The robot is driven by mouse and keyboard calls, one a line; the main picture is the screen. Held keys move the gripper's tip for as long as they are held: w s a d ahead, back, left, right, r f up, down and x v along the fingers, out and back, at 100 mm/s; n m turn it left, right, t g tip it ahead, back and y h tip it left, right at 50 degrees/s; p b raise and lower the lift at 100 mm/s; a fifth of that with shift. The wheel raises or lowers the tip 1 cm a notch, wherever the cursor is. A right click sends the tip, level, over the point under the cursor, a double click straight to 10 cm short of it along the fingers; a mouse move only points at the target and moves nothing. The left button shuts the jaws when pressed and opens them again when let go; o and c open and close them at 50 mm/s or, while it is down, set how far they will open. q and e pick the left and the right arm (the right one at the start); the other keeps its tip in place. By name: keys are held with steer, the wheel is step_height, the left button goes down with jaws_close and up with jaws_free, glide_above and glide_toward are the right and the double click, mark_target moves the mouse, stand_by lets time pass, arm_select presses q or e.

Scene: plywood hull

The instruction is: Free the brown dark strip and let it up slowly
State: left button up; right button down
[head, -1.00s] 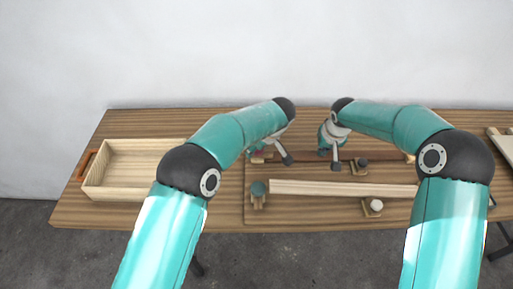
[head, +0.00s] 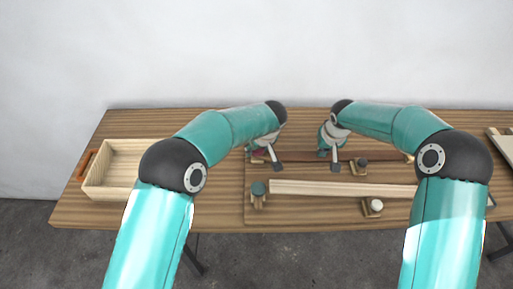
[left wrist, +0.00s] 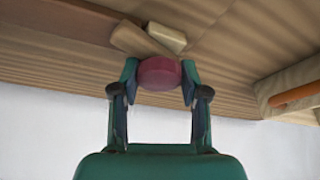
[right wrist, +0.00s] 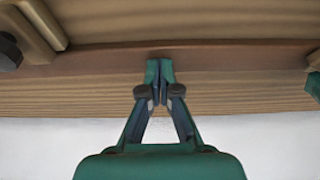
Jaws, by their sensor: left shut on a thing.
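The brown dark strip (head: 298,156) lies along the board, partly hidden behind my arms in the head view. It also crosses the right wrist view (right wrist: 230,55) and shows at the upper left of the left wrist view (left wrist: 60,25). A dark red round knob (left wrist: 159,73) is by the strip's left end, next to pale wooden blocks (left wrist: 150,40). My left gripper (head: 275,165) has its fingers on both sides of this knob and is shut on it. My right gripper (right wrist: 160,70) has its fingertips together at the strip, apparently touching it; the exact contact is unclear.
A black knob (head: 361,162) is on a block by the brown strip. A pale strip (head: 340,189) lies nearer, with a teal knob (head: 258,187) at its left and a white knob (head: 376,205) near its right part. An empty wooden box (head: 125,150) stands left.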

arm_select(q)
steer(key=shift+s+d+f+m+h, duration=0.15)
steer(key=shift+m+h, duration=0.1)
steer(key=shift+m, duration=0.4)
steer(key=shift+d+r+m+h, duration=0.15)
steer(key=shift+m+h, duration=0.1)
steer(key=shift+m, duration=0.4)
arm_select(e)
steer(key=shift+s+f, duration=0.1)
steer(key=shift+f, duration=0.1)
arm_select(q)
steer(key=shift+f, duration=0.1)
steer(key=shift+m+h, duration=0.5)
steer(key=shift+m, duration=0.9)
arm_select(e)
steer(key=shift+f, duration=0.1)
arm_select(q)
steer(key=shift+m+h, duration=0.3)
steer(key=shift+m, duration=0.5)
steer(key=shift+m+h, duration=0.3)
steer(key=shift+m, duration=0.3)
arm_select(e)
steer(key=shift+s, duration=0.1)
